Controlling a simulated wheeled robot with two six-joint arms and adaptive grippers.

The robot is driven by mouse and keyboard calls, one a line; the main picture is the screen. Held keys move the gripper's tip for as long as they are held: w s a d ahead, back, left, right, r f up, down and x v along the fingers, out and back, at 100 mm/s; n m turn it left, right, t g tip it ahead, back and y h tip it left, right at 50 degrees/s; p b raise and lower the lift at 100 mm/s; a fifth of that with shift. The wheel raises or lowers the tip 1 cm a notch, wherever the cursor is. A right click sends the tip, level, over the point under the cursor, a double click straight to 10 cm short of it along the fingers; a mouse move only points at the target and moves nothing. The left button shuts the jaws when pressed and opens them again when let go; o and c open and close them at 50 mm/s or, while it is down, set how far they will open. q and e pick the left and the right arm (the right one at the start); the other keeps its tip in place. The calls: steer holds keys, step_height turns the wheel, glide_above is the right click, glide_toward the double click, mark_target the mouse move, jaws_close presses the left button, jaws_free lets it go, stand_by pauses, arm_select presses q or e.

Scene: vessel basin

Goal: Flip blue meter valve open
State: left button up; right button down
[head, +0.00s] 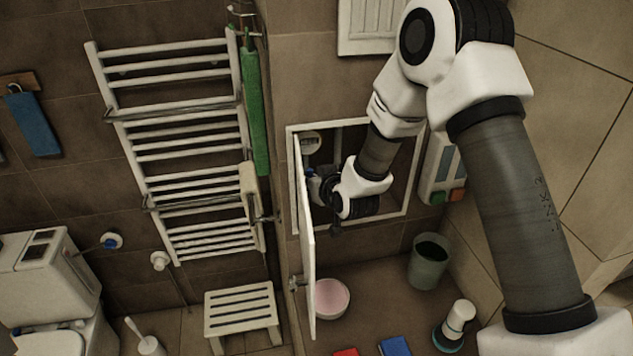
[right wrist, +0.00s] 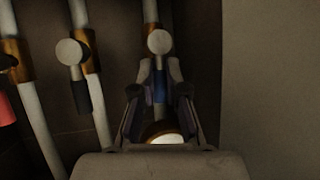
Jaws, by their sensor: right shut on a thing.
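In the right wrist view, a blue valve lever (right wrist: 159,92) hangs below a pale round knob (right wrist: 159,41) on a vertical pipe. My right gripper (right wrist: 158,75) has its fingers on both sides of this lever and is shut on it. A brass fitting (right wrist: 163,133) shows below, between the fingers. In the head view my right gripper (head: 320,185) is inside the open wall cabinet (head: 411,177). A pale round meter (head: 310,142) shows at the cabinet's upper left. The arm and cabinet door hide much of the inside. My left gripper is not in view.
The cabinet door (head: 306,245) stands open at the left of the opening. A second valve with a dark blue lever (right wrist: 81,96) and a red part (right wrist: 5,108) lie to the left. A bare wall (right wrist: 270,90) is on the right. A towel rail (head: 190,142) stands left of the cabinet.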

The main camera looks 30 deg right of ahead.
steer(key=shift+a, duration=0.1)
steer(key=c, duration=1.3)
jaws_free()
steer(key=shift+c, duration=0.2)
steer(key=shift+o, duration=0.7)
steer(key=shift+w+f, duration=0.2)
steer(key=shift+w, duration=0.15)
steer(key=v, duration=1.2)
steer(key=shift+a, duration=0.25)
steer(key=shift+w+r, duration=0.1)
steer(key=shift+w, duration=0.05)
